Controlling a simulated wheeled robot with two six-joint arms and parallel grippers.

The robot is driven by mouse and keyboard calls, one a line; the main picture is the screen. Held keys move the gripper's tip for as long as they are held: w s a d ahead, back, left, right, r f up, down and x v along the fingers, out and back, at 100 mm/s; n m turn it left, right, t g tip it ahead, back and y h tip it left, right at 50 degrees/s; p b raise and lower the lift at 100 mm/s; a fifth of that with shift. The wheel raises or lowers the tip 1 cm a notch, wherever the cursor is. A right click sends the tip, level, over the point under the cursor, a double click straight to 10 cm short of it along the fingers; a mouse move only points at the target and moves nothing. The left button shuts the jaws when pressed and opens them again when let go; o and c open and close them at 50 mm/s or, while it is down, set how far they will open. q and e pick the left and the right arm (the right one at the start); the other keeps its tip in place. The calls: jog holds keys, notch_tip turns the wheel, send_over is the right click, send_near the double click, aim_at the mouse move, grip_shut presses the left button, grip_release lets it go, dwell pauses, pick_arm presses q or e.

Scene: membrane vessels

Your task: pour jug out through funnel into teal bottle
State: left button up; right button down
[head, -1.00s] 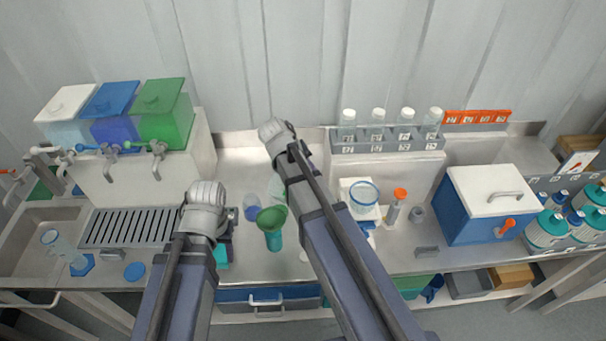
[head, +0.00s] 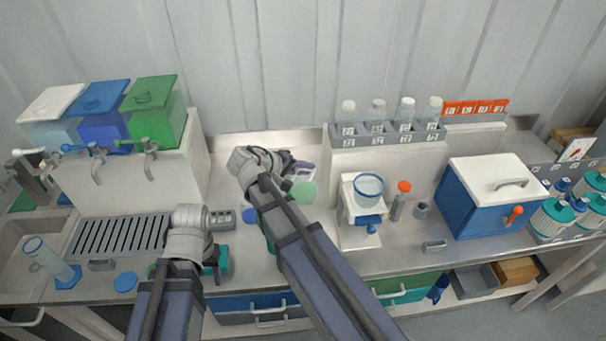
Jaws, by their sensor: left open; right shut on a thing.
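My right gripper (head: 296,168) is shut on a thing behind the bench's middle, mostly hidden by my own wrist. A pale green round thing (head: 304,192) shows just below these fingers; it looks like part of the jug, but its tilt and contents cannot be told. My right forearm covers the place where the green funnel and teal bottle showed earlier; only a thin teal sliver (head: 269,243) shows at its left edge. My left gripper (head: 214,268) is open, low at the bench front, beside a teal thing (head: 222,258) that is partly hidden.
A white stand with a glass bowl (head: 369,188) and an orange-capped tube (head: 399,203) stand to the right. A blue cooler (head: 475,215) is further right. A drain grate (head: 122,236) and tanks (head: 155,112) lie left.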

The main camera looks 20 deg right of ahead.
jog(key=shift+a+r, duration=0.1)
jog(key=shift+a, duration=0.15)
jog(key=shift+d+h, duration=0.15)
jog(key=shift+h, duration=0.15)
jog(key=shift+f, duration=0.2)
jog(key=shift+a+h+b, duration=0.3)
jog(key=shift+a+b, duration=0.05)
jog(key=shift+b, duration=0.2)
pick_arm(q)
notch_tip(320, 180, down, 2)
jog(key=shift+a+f+b, duration=0.15)
jog(key=shift+f+b, duration=0.05)
jog(key=shift+b, duration=0.1)
pick_arm(e)
jog(key=shift+s+r, duration=0.1)
jog(key=shift+a, duration=0.1)
pick_arm(q)
jog(key=shift+f, duration=0.2)
pick_arm(e)
jog(key=shift+a+h, duration=0.1)
jog(key=shift+h, duration=0.2)
